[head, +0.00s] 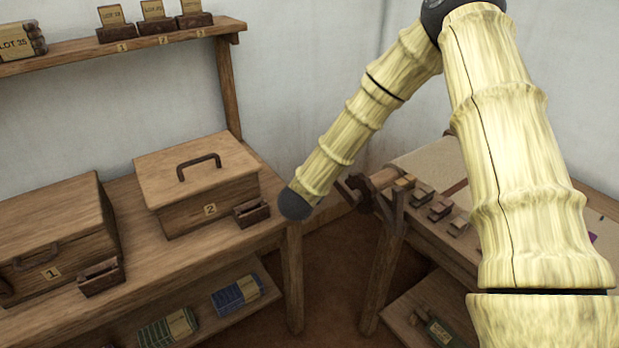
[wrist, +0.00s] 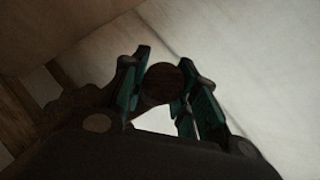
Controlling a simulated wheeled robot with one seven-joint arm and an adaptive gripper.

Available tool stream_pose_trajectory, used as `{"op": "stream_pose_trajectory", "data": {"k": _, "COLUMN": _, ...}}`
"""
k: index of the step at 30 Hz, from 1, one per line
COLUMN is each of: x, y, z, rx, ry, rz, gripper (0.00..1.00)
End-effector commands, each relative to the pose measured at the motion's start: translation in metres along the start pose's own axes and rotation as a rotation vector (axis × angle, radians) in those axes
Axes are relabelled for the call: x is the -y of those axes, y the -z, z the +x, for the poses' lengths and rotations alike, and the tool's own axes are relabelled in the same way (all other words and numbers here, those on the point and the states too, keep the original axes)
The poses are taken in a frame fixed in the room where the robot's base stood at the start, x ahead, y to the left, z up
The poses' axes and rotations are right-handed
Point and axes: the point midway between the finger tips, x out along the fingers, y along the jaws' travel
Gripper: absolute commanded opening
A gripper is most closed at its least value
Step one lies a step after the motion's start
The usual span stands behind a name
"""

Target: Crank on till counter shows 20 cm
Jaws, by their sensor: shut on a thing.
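In the wrist view my gripper (wrist: 163,80) has its two green-edged fingers closed on either side of a dark round knob (wrist: 162,86), which looks like the crank's handle. In the head view my arm reaches down to the left and ends at a dark joint; the gripper itself is hidden there. Just right of that joint is the end of the loom's wooden roller (head: 382,179), with dark wooden pieces beside it. Pale cloth (head: 428,156) lies behind the roller, partly covered by my arm. No counter reading can be made out in either view.
Box 1 (head: 58,222) and box 2 (head: 196,176) stand on the left bench, with small wooden holders in front. Small blocks (head: 441,208) sit along the loom's front rail. A wall shelf (head: 130,48) holds labelled lots. Brown floor shows between bench and loom.

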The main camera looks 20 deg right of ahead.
Motion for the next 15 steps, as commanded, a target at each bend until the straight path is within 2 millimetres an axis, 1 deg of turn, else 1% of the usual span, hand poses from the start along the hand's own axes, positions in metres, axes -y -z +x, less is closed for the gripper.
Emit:
{"op": "stream_pose_trajectory", "data": {"k": 8, "x": -0.0007, "y": -0.0001, "z": 0.0001, "rx": -0.001, "ry": -0.001, "rz": 0.0, "gripper": 0.0}}
{"op": "stream_pose_trajectory", "data": {"k": 9, "x": -0.0007, "y": -0.0001, "z": 0.0001, "rx": -0.001, "ry": -0.001, "rz": 0.0, "gripper": 0.33}}
{"op": "stream_pose_trajectory", "data": {"k": 11, "x": -0.0006, "y": -0.0003, "z": 0.0001, "rx": 0.0, "ry": -0.001, "rz": 0.0, "gripper": 0.44}}
{"op": "stream_pose_trajectory", "data": {"k": 12, "x": -0.0004, "y": -0.0004, "z": 0.0, "rx": 0.0, "ry": -0.001, "rz": 0.0, "gripper": 0.51}}
{"op": "stream_pose_trajectory", "data": {"k": 15, "x": 0.0001, "y": -0.0013, "z": -0.0002, "rx": 0.001, "ry": 0.0, "rz": -0.001, "gripper": 0.51}}
